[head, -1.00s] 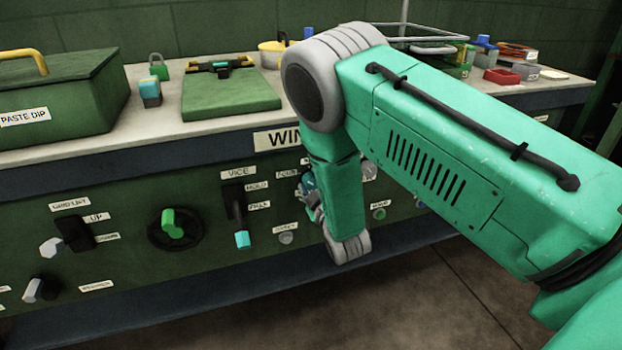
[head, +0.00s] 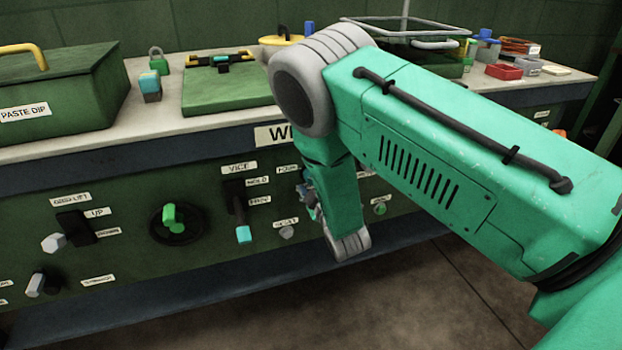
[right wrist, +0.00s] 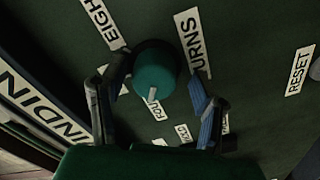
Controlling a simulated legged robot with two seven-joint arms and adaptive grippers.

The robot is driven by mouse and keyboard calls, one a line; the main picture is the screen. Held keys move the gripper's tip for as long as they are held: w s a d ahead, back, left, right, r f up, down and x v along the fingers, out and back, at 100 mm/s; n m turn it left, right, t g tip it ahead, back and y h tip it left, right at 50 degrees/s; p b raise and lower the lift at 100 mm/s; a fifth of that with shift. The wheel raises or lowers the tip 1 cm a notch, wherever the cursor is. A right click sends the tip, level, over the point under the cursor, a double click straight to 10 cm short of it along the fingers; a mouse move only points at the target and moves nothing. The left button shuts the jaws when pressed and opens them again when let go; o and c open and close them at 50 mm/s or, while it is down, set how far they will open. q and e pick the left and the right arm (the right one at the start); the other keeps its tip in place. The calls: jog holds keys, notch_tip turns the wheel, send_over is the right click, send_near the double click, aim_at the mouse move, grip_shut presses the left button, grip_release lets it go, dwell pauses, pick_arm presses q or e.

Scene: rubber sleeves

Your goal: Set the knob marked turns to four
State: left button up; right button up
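The turns knob (right wrist: 153,66) is a round teal knob in the right wrist view, with a pale pointer mark on its lower edge. The mark points at the FOUR label (right wrist: 156,107), which is partly covered. The TURNS label (right wrist: 192,40) is right of the knob and the EIGHT label (right wrist: 104,18) is upper left. My right gripper (right wrist: 157,78) is open, with one finger on each side of the knob; whether either touches it I cannot tell. In the head view the right gripper (head: 309,194) is small at the panel, largely hidden by my arm. My left gripper is not in view.
The RESET label (right wrist: 299,71) is at the right of the wrist view. In the head view, the vice lever (head: 240,215) and a green-handled round control (head: 172,224) are left of my arm. The bench top (head: 155,118) above holds several items.

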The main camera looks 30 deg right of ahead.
jog(key=shift+r, duration=0.15)
jog(key=v, duration=1.2)
dwell(0.5)
